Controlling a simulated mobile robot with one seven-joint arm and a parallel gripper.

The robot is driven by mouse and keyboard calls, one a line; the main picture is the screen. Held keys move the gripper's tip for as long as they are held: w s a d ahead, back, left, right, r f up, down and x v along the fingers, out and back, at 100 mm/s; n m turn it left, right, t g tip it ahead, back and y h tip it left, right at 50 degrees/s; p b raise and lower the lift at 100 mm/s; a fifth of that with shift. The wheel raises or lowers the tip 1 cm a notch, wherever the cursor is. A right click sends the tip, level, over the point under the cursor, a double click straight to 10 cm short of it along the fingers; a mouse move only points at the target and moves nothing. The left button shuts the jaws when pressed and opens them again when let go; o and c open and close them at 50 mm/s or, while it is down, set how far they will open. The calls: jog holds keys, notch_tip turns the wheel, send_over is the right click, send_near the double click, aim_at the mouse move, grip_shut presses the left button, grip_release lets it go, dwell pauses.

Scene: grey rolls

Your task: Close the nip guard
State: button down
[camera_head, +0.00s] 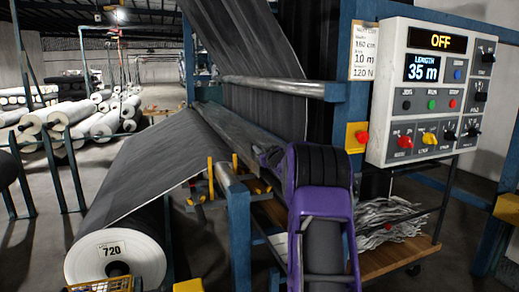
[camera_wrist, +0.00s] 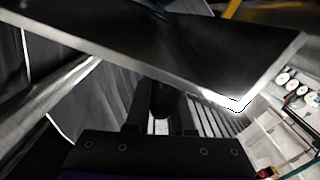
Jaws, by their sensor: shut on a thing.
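The nip guard looks to be the long grey metal plate (camera_head: 240,125) that runs across the machine below the steel roller in the head view. In the wrist view it shows as a broad dark plate (camera_wrist: 190,55) with a pale edge, slanting across the upper part. My gripper (camera_wrist: 160,108) is below this plate, its two fingers closed around a dark rounded piece (camera_wrist: 160,98), which seems to be the guard's handle. The join between piece and plate is not clear. In the head view, my purple arm hides most of the gripper.
A control box (camera_head: 425,95) reading OFF and 35 m hangs at the right. Dark web runs down from above to the steel roller (camera_head: 255,87). A large roll labelled 720 (camera_head: 92,262) stands at lower left. A blue post (camera_head: 238,225) is close left of my arm.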

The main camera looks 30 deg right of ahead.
jog(key=shift+s+d+f, duration=0.2)
jog(key=shift+d+f, duration=0.15)
jog(key=shift+f, duration=0.05)
jog(key=c, duration=0.9)
grip_release()
jog(key=shift+o, duration=0.3)
jog(key=shift+w+a+r, duration=0.1)
jog(key=shift+a+r, duration=0.05)
jog(key=s+a, duration=0.3)
jog(key=s, duration=1.4)
jog(key=shift+a, duration=0.15)
